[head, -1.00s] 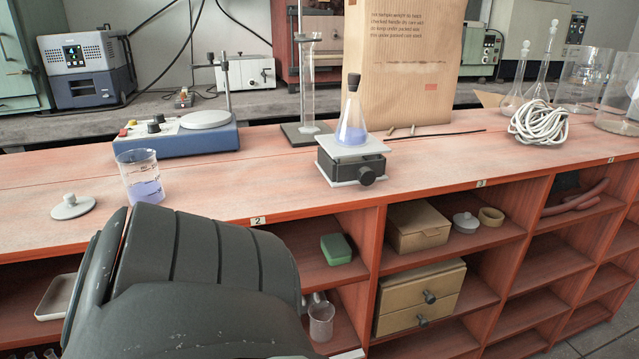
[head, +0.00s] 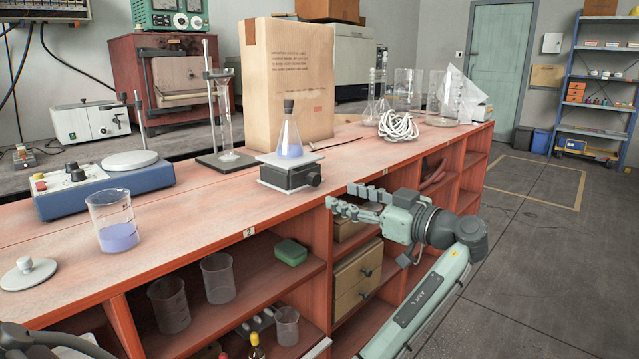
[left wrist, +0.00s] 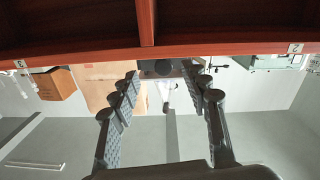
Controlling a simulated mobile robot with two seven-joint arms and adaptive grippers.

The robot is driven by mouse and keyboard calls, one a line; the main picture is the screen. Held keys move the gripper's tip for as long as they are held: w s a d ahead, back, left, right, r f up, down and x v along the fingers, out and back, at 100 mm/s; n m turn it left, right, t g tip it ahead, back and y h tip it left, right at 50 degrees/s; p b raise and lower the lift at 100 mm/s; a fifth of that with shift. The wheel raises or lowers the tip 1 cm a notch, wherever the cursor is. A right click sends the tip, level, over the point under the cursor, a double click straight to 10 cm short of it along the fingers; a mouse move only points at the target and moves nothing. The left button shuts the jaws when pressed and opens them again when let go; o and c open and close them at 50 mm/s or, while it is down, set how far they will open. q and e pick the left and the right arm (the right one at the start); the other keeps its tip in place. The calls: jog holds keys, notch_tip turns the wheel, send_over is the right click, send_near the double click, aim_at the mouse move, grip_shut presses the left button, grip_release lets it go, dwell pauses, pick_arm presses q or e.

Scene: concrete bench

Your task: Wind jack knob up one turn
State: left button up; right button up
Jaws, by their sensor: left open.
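The lab jack (head: 288,172) stands on the red bench top near its front edge, with a white top plate and dark body. Its dark knob (head: 314,179) faces the front right. A stoppered conical flask (head: 289,138) with bluish liquid stands on the plate. My left gripper (head: 342,197) is open and empty, just in front of the bench edge, with its fingertips pointing toward the knob and apart from it. In the left wrist view, which is upside down, the jack (left wrist: 185,68) and its knob (left wrist: 162,67) appear between the spread fingers.
A paper sack (head: 290,85) and a cylinder on a stand (head: 224,115) are behind the jack. A stirrer hotplate (head: 105,180) and a beaker (head: 114,222) are left. Coiled white tubing (head: 398,127) lies right. Open shelves (head: 225,262) are below.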

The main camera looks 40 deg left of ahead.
aim_at(317, 181)
pick_arm(q)
jog(key=shift+n+g, duration=0.3)
jog(key=shift+n, duration=0.1)
jog(key=a, duration=0.2)
jog(key=a+r+p, duration=0.1)
jog(key=a, duration=0.3)
jog(key=shift+w+a+r, duration=0.1)
jog(key=shift+w+r, duration=0.05)
jog(key=shift+r, duration=0.25)
jog(key=shift+a, duration=0.6)
jog(key=shift+a+f, duration=0.1)
grip_shut()
pick_arm(e)
jog(key=x, duration=0.3)
jog(key=shift+s+a, duration=0.1)
jog(key=shift+a, duration=0.2)
